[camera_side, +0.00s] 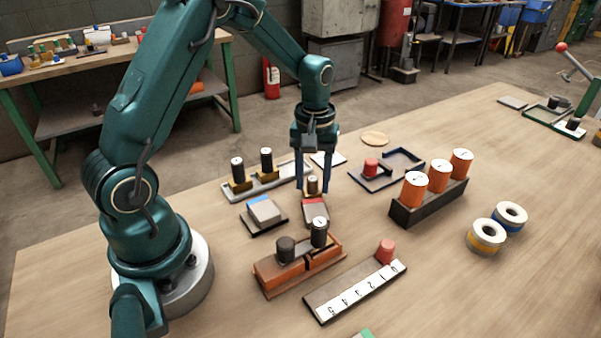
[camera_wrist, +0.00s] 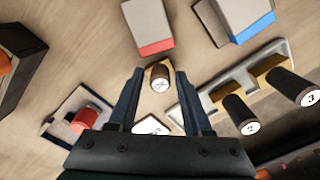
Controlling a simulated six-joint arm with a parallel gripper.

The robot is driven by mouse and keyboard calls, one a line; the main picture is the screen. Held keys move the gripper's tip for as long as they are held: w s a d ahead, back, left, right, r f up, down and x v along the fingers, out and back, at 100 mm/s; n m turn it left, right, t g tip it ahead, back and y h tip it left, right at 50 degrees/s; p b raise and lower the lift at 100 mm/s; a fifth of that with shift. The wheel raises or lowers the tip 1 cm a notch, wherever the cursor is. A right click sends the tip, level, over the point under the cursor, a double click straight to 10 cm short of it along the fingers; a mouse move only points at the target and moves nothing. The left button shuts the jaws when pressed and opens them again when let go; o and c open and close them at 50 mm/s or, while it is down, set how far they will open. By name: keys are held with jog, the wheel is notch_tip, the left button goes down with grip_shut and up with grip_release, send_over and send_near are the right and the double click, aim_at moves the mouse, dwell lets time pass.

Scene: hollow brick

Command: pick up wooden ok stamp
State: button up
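A small wooden stamp (camera_side: 312,187) with a dark band and a pale marked top stands on the table just behind a red-and-grey block. In the wrist view the stamp (camera_wrist: 160,77) lies between the tips of my gripper (camera_wrist: 160,73), with a gap on either side. In the side view my gripper (camera_side: 313,183) points straight down, its two blue fingers around the stamp. The gripper is open and holds nothing. The mark on the stamp's top is too small to read surely.
The red-and-grey block (camera_wrist: 150,27) is close to the stamp. A grey rack with two black-handled stamps (camera_side: 268,182) stands left, a blue-and-white block (camera_side: 264,211) nearer. A blue-edged tray with a red piece (camera_side: 372,167) is right. An orange-roll holder (camera_side: 430,200) stands farther right.

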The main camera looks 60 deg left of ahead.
aim_at(314, 177)
grip_shut()
jog(key=shift+r, duration=0.15)
jog(key=shift+r, duration=0.65)
notch_tip(314, 177, up, 3)
jog(key=shift+w+f, duration=0.1)
jog(key=s+a+r, duration=0.6)
jog(key=s+a, duration=0.1)
jog(key=a, duration=0.2)
jog(key=shift+s+r, duration=0.25)
jog(key=shift+r, duration=0.1)
jog(key=shift+c, duration=2)
grip_release()
grip_shut()
